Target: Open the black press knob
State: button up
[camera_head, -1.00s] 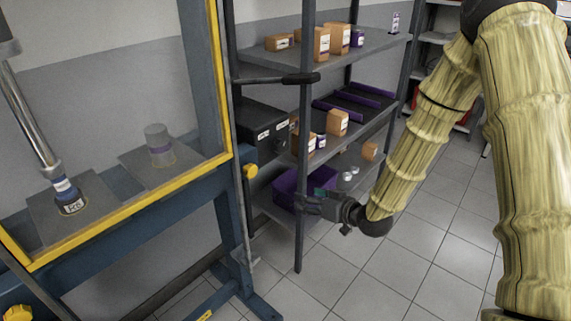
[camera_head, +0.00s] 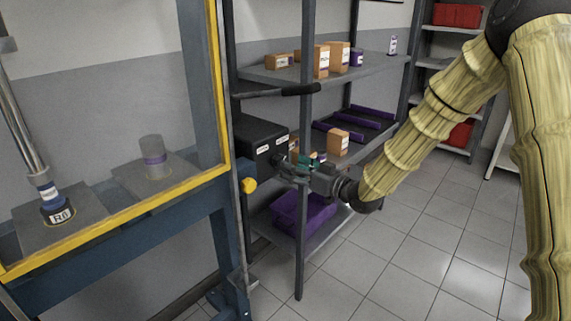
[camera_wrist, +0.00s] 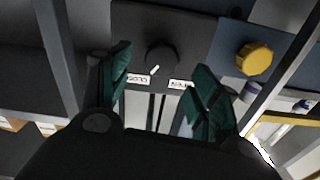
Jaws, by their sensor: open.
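The black press knob (camera_wrist: 162,58) is a round dial with a white pointer mark on a black control box, seen in the wrist view above two white labels. In the head view my gripper (camera_head: 287,166) is beside the front of the box. I cannot tell whether the fingers touch the knob.
A yellow knob (camera_wrist: 253,57) sits close to the right of the black one. A black lever (camera_head: 290,91) juts out above the box. The shelf post (camera_head: 304,240) stands close to my gripper. A purple crate (camera_head: 302,212) and cartons are on the shelves (camera_head: 375,50).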

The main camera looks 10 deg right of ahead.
aim_at(276, 160)
jog(key=shift+x, duration=2.2)
jog(key=c, duration=1)
